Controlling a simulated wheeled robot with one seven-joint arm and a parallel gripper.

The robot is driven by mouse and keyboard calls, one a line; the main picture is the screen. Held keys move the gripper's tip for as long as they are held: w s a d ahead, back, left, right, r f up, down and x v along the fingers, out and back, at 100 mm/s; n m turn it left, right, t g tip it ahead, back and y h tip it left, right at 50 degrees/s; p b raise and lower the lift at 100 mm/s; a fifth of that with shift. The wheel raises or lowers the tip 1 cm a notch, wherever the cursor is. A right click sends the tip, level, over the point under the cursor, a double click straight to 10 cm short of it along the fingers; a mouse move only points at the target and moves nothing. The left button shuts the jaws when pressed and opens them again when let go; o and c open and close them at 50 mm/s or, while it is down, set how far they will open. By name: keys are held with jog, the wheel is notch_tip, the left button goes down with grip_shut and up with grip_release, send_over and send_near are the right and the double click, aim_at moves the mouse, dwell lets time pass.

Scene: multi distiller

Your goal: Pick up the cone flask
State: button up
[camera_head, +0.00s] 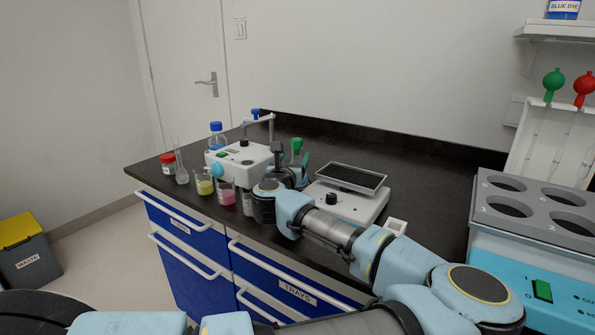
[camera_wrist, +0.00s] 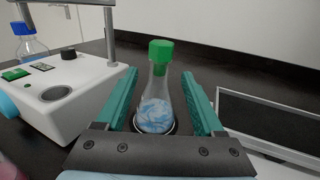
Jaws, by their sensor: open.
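The cone flask (camera_wrist: 156,104) has a green cap and a blue swirled content. It stands upright on the dark counter in the wrist view, between the two teal fingers of my gripper (camera_wrist: 160,95). The fingers are open, with a gap on each side of the flask. In the head view the green cap of the flask (camera_head: 296,145) shows just beyond my gripper (camera_head: 292,165); its lower body is hidden behind my wrist.
A white device (camera_head: 240,160) stands left of the flask and a balance-like device with a dark plate (camera_head: 345,200) stands right. Beakers (camera_head: 226,193), a red-capped jar (camera_head: 168,163) and a blue-capped bottle (camera_head: 216,138) are further left. A multi-hole bath (camera_head: 520,228) fills the right.

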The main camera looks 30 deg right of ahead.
jog(key=x, duration=0.2)
jog(key=shift+w+d, duration=0.25)
jog(key=p+x, duration=0.2)
jog(key=x, duration=0.2)
jog(key=shift+w+r, duration=0.1)
jog(key=shift+w, duration=0.05)
jog(key=shift+w+d+p, duration=0.25)
jog(key=shift+d+p, duration=0.05)
grip_shut()
dwell(0.9)
